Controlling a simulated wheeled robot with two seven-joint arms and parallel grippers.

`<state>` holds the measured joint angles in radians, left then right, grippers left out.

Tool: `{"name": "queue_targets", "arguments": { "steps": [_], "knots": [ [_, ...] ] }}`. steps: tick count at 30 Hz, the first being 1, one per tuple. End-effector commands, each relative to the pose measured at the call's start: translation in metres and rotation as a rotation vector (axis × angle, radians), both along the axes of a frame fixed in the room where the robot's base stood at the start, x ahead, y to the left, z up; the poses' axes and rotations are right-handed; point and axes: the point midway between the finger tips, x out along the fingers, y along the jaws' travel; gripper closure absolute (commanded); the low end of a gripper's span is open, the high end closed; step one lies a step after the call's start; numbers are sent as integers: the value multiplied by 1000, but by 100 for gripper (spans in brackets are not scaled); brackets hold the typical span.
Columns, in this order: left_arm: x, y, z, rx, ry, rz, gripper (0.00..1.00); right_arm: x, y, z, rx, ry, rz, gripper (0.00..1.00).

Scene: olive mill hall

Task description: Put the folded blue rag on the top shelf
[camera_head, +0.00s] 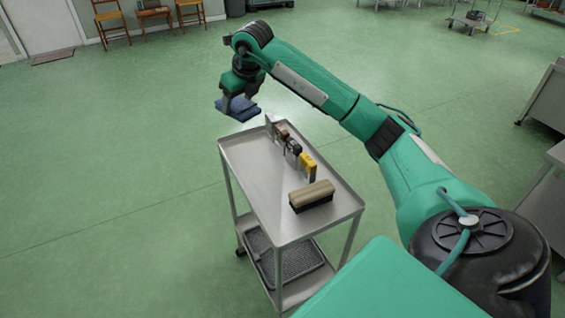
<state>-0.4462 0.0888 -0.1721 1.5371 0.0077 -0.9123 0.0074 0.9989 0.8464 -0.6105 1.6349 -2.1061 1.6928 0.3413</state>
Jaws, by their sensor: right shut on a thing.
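The folded blue rag (241,111) is held by my right gripper (237,101). The fingers are shut on it and point down. The rag hangs in the air at the far left corner of the steel cart, past its edge in the picture. The cart's top shelf (262,190) is a flat metal tray with a low rim and has a bare stretch along its left side. My left gripper is not in view.
A wooden brush (312,194) lies on the near right of the top shelf. A row of small items, including a yellow one (307,165), stands along its far right side. A dark mesh tray (290,258) lies on the lower shelf. Steel counters (546,100) stand far right.

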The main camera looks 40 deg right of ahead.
Motion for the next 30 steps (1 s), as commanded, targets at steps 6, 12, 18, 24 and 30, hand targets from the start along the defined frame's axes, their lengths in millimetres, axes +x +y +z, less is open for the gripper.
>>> {"name": "queue_targets", "arguments": {
  "steps": [6, 12, 18, 24, 30],
  "knots": [
    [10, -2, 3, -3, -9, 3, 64, 9, -25, -10, 0, -2, -286, 60],
    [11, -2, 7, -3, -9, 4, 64, 11, -31, -26, 1, 4, -357, 60],
    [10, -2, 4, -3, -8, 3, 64, 9, -31, -78, 0, 8, -355, 60],
    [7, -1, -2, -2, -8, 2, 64, 9, -31, -130, 1, 6, -355, 60],
    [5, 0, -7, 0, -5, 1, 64, 10, -31, -162, 2, 3, -354, 60]
  ]
}}
